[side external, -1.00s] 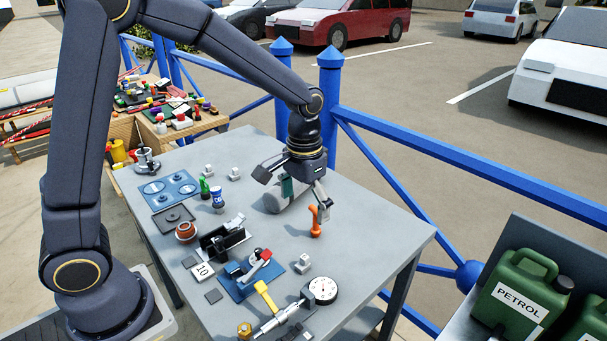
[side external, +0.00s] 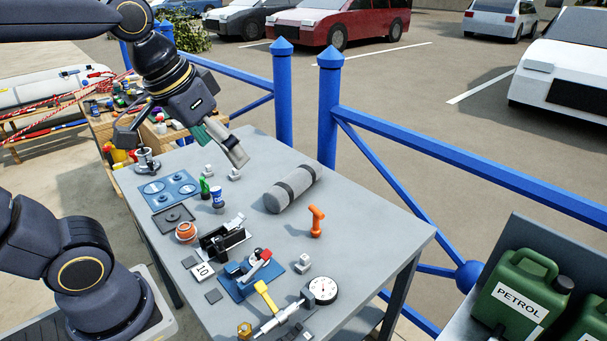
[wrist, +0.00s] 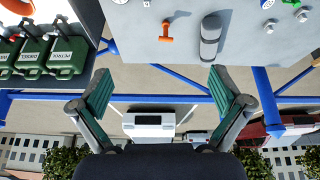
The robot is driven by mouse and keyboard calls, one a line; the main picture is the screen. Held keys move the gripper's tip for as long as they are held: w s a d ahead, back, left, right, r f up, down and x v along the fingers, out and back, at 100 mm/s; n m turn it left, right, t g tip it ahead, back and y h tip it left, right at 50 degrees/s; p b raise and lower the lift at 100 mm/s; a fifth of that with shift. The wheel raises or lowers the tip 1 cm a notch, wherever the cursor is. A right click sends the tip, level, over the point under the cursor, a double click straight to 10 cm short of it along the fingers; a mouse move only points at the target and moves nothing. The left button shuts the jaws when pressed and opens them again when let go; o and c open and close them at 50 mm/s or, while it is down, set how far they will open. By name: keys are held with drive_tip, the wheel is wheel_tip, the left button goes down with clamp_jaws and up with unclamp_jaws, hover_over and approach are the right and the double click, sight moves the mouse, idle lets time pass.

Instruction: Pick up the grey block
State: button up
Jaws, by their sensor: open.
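Small pale grey blocks stand on the table: one (side external: 209,170) and another (side external: 235,174) near the far left, and a third (side external: 303,263) near the front. Which one the task means I cannot tell. My gripper (side external: 182,148) is raised over the far left end of the table, tilted, with its fingers spread and empty. In the side view one finger is close to the two far blocks, apparently above them. In the wrist view my gripper (wrist: 161,88) has nothing between its green pads; two pale blocks (wrist: 302,15) (wrist: 270,26) show at the upper right.
A grey cylinder with dark bands (side external: 292,188) lies beside an orange handle-shaped piece (side external: 316,221). A blue-and-white can (side external: 217,200), a green bottle (side external: 204,188), a blue plate (side external: 168,190) and a dial gauge (side external: 322,290) crowd the table. A blue railing (side external: 450,173) runs behind.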

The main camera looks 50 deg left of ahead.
drive_tip(key=shift+m+t, duration=0.3)
drive_tip(key=shift+t, duration=0.1)
drive_tip(key=s+f, duration=0.1)
drive_tip(key=f, duration=0.1)
drive_tip(key=s+f, duration=0.2)
drive_tip(key=shift+s+a, duration=0.15)
drive_tip(key=shift+s, duration=0.15)
drive_tip(key=c, duration=0.9)
drive_tip(key=shift+o, duration=0.2)
